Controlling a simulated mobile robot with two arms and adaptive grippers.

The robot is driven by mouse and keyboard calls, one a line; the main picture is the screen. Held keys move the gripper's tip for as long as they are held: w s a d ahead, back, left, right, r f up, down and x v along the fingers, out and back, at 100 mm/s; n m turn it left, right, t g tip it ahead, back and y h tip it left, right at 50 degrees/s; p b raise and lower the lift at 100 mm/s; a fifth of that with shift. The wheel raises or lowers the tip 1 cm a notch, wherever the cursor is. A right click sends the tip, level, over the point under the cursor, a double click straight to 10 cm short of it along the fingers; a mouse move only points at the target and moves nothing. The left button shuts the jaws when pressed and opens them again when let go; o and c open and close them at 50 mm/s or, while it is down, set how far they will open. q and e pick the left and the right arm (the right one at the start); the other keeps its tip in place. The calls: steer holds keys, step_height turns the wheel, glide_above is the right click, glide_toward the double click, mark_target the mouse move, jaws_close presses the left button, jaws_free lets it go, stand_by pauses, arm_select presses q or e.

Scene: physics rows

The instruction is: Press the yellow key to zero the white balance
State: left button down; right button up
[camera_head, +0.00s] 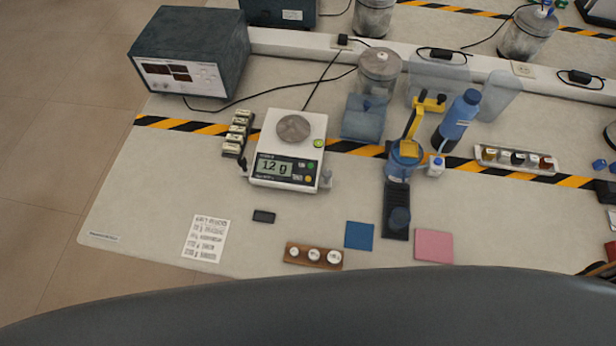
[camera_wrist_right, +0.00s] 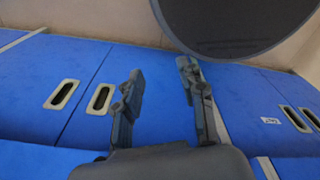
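The white balance (camera_head: 289,150) stands left of the middle of the bench in the head view. Its display (camera_head: 275,166) seems to read 12 g. A round grey pan (camera_head: 294,128) is on top, with nothing visible on it. The yellow key (camera_head: 308,179) is small and sits on the front panel, right of the display, below a green key (camera_head: 311,166). My right gripper (camera_wrist_right: 160,108) shows in the right wrist view, its two fingers apart with nothing between them. It faces blue cabinet fronts, away from the balance. My left gripper is not in view.
A dark instrument box (camera_head: 190,55) stands behind left. A row of small blocks (camera_head: 237,133) is close left of the balance. A blue device with a yellow arm (camera_head: 405,155) stands to the right. A wooden weight block (camera_head: 313,256) lies at the front. Bench in front of the balance is mostly clear.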

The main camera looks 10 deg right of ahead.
steer(key=shift+d, duration=0.2)
jaws_close()
stand_by(1.1)
